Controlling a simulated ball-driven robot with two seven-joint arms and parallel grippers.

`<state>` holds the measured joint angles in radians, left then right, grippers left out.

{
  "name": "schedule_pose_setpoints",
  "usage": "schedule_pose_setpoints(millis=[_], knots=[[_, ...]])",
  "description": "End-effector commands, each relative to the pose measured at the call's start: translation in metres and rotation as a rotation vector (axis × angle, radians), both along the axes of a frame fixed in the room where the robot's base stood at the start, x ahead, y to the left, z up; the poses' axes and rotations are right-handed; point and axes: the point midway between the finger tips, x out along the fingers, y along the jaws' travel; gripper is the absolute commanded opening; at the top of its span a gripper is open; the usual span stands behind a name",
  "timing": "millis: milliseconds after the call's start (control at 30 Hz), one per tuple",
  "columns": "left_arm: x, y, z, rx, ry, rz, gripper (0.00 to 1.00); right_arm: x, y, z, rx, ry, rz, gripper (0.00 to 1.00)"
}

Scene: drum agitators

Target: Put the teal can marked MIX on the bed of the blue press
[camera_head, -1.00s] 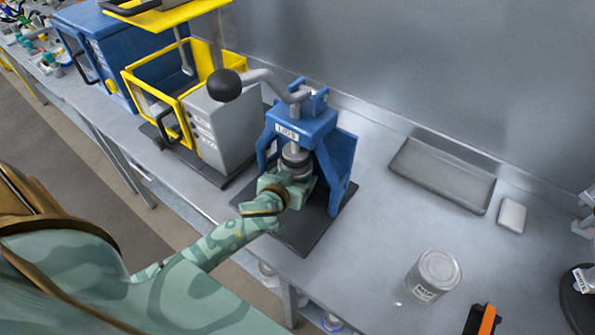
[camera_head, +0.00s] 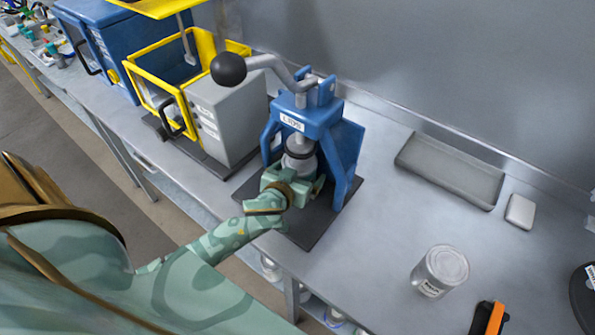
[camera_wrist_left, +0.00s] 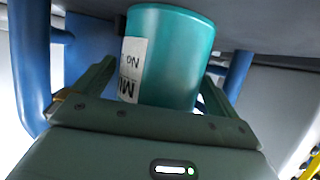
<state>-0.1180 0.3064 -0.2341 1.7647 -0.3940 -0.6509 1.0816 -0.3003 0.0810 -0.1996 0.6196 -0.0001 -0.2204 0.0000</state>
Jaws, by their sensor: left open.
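The blue press (camera_head: 310,118), marked LIDS, stands on a dark base plate on the bench. My left gripper (camera_head: 295,182) reaches into its frame from the front, just below the grey ram (camera_head: 300,150). In the left wrist view the teal can (camera_wrist_left: 178,60) shows between the two open fingers (camera_wrist_left: 168,85), with its white MIX label upside down in the picture. Blue press posts (camera_wrist_left: 30,65) show on both sides. The can's far end meets a dark surface that looks like the press bed. In the head view I cannot make out the can behind my gripper. My right gripper is not in view.
A pale metal can (camera_head: 440,272) with a label stands at the right front. An orange and black tool (camera_head: 489,318), a grey tray (camera_head: 452,170) and a small white block (camera_head: 520,211) lie on the bench. A grey machine with a yellow guard (camera_head: 155,85) stands left of the press.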

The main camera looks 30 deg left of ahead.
Motion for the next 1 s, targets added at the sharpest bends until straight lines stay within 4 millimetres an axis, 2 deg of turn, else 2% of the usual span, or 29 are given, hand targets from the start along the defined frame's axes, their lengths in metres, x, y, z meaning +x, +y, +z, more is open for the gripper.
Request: schedule_pose_setpoints(millis=[67, 167, 400, 600, 767, 1000], knots=[[0.000, 0.000, 0.005, 0.002, -0.001, -0.001, 0.97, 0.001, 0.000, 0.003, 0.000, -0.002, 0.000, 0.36], [-0.013, -0.002, 0.008, -0.003, 0.002, 0.000, 0.97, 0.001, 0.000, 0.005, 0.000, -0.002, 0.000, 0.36], [-0.064, -0.010, 0.030, -0.003, 0.002, 0.001, 0.97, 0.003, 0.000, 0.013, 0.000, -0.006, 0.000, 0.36], [-0.098, -0.015, 0.044, -0.001, 0.001, 0.000, 0.97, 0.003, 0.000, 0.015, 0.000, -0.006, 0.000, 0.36], [-0.108, -0.017, 0.049, 0.000, -0.001, 0.001, 0.97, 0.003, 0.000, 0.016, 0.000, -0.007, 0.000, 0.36], [-0.109, -0.017, 0.049, 0.001, -0.001, 0.001, 0.97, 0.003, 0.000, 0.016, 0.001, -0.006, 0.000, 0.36]])
